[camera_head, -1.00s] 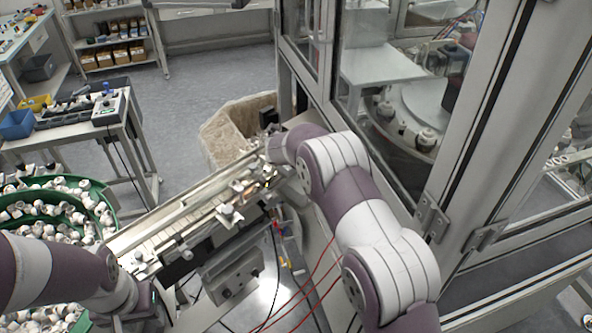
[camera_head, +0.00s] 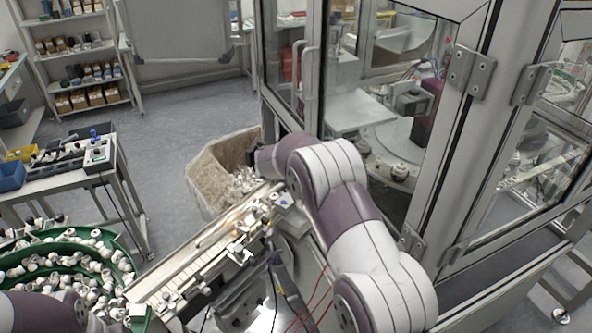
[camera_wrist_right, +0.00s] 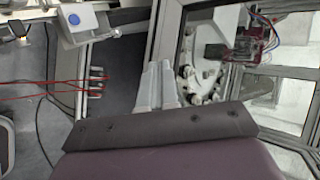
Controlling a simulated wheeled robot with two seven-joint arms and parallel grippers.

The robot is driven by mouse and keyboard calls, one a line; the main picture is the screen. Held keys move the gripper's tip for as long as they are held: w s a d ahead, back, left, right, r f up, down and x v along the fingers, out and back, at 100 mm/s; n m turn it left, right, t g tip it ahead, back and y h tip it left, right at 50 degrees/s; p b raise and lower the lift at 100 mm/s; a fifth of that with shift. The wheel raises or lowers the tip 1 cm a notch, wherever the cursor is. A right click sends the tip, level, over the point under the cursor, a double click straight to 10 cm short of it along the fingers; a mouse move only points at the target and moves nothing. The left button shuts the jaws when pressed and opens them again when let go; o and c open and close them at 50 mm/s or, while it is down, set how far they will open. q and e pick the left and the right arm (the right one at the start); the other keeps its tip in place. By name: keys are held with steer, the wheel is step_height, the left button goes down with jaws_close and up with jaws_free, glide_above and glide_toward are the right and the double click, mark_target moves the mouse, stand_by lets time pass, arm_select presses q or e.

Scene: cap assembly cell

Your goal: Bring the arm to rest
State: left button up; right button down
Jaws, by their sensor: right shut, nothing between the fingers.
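My right arm (camera_head: 345,225) reaches in from the lower right of the head view, bent at the elbow. Its wrist end is beside the conveyor rail, over the near edge of the scrap bin. My right gripper's fingers (camera_wrist_right: 158,86) show in the right wrist view, pale, shut together and empty. In the head view the right gripper is mostly hidden behind its own wrist. Of my left arm (camera_head: 45,312) only purple and white links show at the bottom left edge; its gripper is out of the picture.
A scrap bin (camera_head: 205,180) stands behind the conveyor rail (camera_head: 200,262). A green bowl feeder (camera_head: 120,252) full of white caps is at the left. A glass-walled machine frame (camera_head: 440,140) stands close on the right. A side table (camera_head: 60,180) and open floor (camera_head: 180,120) lie beyond.

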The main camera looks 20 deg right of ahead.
steer(key=s+a+f+n+y+b, duration=0.6)
steer(key=a+f+n, duration=0.45)
steer(key=n, duration=0.55)
arm_select(q)
step_height(320, 180, down, 21)
steer(key=b, duration=1.4)
steer(key=shift+w+a+b, duration=0.2)
steer(key=shift+b, duration=0.2)
arm_select(e)
steer(key=s+f+n+g, duration=0.3)
steer(key=s+f+n, duration=0.3)
steer(key=s, duration=0.8)
steer(key=s+f+n+g+y, duration=0.1)
steer(key=s+f+n+g, duration=0.2)
steer(key=s, duration=1.2)
step_height(320, 180, down, 4)
steer(key=n, duration=0.3)
steer(key=shift+a+n, duration=0.4)
